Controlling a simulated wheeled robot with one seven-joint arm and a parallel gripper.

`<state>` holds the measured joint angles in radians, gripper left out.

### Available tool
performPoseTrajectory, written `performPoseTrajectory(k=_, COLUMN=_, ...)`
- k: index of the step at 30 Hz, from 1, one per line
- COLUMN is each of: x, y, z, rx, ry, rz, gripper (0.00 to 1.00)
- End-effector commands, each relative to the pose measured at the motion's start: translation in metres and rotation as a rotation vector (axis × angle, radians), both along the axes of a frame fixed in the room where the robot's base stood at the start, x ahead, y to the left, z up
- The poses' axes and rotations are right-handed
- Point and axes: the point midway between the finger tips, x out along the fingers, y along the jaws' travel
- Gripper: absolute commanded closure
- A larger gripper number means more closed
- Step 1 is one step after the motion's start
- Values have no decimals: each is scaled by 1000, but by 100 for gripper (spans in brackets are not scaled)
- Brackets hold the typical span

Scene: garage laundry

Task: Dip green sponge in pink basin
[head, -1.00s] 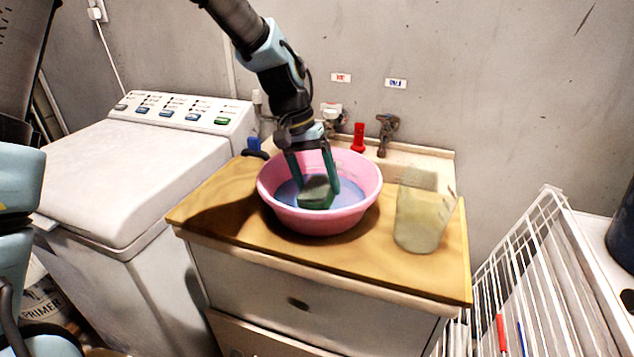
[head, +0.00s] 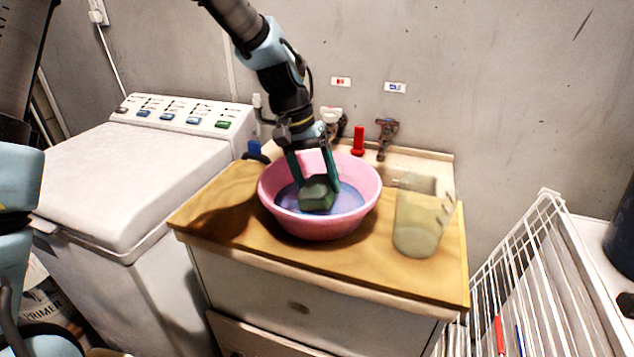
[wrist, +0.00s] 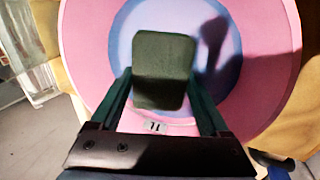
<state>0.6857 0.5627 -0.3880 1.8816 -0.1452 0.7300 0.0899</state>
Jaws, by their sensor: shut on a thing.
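The pink basin (head: 320,228) stands on the wooden top of a cabinet and holds bluish liquid (head: 348,198). The basin also fills much of the wrist view (wrist: 85,40). My gripper (head: 316,185) reaches down inside the basin and is shut on the green sponge (head: 318,196). In the wrist view the dark green sponge (wrist: 163,68) sits between the fingertips, in front of the blue liquid. In the head view the sponge is low in the basin, at or close to the liquid; I cannot tell how much of it is under the surface.
A translucent measuring jug (head: 418,225) stands right of the basin on the wooden top (head: 235,205). A red object (head: 358,140) and taps (head: 386,135) are behind. A washing machine (head: 150,180) is at left, a white wire rack (head: 540,270) at right.

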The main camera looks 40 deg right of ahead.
Motion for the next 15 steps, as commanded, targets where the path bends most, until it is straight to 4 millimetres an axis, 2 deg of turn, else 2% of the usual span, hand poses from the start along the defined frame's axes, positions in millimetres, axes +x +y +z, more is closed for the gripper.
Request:
performPoseTrajectory(k=1, x=0, y=0, z=10, rx=-1, ry=-1, rz=0, gripper=65)
performPoseTrajectory(k=15, x=0, y=0, z=55, rx=-2, ry=-1, rz=1, gripper=65)
